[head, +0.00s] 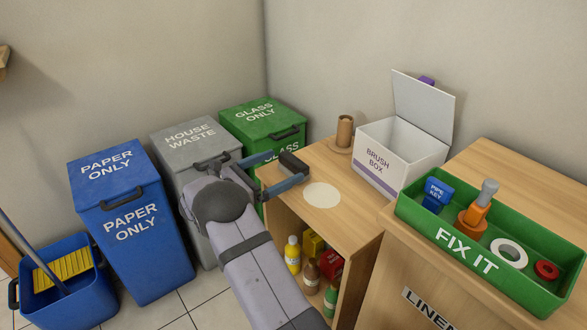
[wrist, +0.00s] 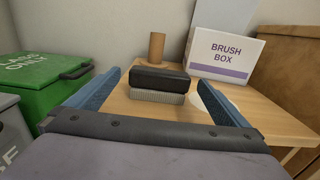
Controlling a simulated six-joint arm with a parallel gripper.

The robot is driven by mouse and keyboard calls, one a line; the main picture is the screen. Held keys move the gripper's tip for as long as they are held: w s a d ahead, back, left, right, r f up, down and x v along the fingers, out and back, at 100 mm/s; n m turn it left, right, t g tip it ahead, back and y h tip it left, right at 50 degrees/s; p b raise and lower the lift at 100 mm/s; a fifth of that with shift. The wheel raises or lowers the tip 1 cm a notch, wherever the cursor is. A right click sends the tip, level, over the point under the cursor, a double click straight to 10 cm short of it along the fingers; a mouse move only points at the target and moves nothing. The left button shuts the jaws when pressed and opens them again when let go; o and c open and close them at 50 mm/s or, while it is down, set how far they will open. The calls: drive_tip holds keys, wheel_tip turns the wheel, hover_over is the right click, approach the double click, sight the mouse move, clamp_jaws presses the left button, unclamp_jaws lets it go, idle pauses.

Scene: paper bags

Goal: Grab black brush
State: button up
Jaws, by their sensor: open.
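The black brush (wrist: 159,78) has a dark block-like back above pale grey bristles. It stands bristles-down on the wooden cabinet top in the wrist view. In the head view, the brush (head: 294,161) shows partly near the cabinet's left edge. My gripper (head: 289,167) is open, its blue fingers reaching toward the brush from the front. In the wrist view my gripper (wrist: 157,82) has one finger to each side of the brush, with gaps visible. I cannot tell how far the fingertips reach along it.
The white brush box (head: 394,155), lid open, stands behind right on the cabinet. A brown cylinder (head: 344,133) stands at the back. A pale disc (head: 322,195) lies right of the brush. The green FIX IT tray (head: 473,248) is on the right cabinet; bins stand left.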

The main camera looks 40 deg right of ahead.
sight(288, 163)
drive_tip(key=shift+d+b, duration=0.35)
drive_tip(key=shift+d, duration=1.35)
drive_tip(key=shift+c, duration=0.3)
drive_tip(key=c, duration=1)
wheel_tip(288, 163, up, 10)
drive_tip(key=p, duration=0.3)
